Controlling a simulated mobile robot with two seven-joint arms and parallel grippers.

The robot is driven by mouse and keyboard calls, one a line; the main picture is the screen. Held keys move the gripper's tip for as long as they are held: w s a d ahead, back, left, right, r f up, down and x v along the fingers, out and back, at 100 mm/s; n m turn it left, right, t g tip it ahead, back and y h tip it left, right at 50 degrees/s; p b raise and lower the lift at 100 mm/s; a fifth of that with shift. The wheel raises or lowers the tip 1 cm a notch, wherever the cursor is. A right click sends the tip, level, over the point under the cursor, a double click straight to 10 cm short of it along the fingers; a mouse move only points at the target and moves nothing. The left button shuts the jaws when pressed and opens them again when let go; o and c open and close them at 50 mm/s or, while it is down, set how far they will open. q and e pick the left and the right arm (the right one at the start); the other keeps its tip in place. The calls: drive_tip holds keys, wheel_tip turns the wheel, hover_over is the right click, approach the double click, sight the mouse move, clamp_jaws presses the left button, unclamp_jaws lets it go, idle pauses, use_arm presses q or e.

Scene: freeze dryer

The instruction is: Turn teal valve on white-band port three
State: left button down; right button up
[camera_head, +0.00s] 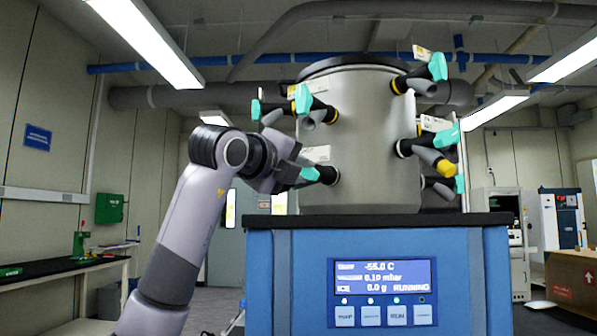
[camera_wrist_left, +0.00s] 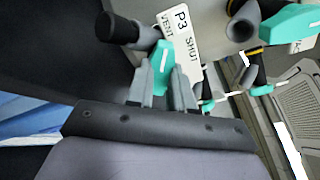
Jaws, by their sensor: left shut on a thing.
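The teal valve (camera_head: 310,173) on the lower left port of the steel drum (camera_head: 362,130) sits at the tips of my left gripper (camera_head: 292,174). In the left wrist view the teal valve (camera_wrist_left: 161,68) is between the two grey fingers of my left gripper (camera_wrist_left: 164,74), which is shut on it. A white label (camera_wrist_left: 180,45) beside it reads P3, with SHUT and VENT. The port's black and grey stub (camera_wrist_left: 135,32) points to the upper left there. The port's band colour cannot be made out. My right gripper is not in view.
Other teal-handled ports stick out close by, at the upper left (camera_head: 303,98), upper right (camera_head: 437,67) and right (camera_head: 446,136) of the drum. The blue cabinet (camera_head: 290,285) below has a black top and a lit display (camera_head: 382,278) reading RUNNING. Open room lies left of the drum.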

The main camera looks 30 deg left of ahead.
use_arm(q)
drive_tip(key=shift+n, duration=0.4)
drive_tip(key=c, duration=1)
unclamp_jaws()
drive_tip(key=s+b, duration=0.1)
drive_tip(key=s, duration=0.6)
drive_tip(key=shift+s+b, duration=0.15)
drive_tip(key=shift+b, duration=0.25)
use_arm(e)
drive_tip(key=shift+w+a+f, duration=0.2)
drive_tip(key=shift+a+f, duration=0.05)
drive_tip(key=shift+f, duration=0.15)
use_arm(q)
drive_tip(key=shift+d, duration=0.1)
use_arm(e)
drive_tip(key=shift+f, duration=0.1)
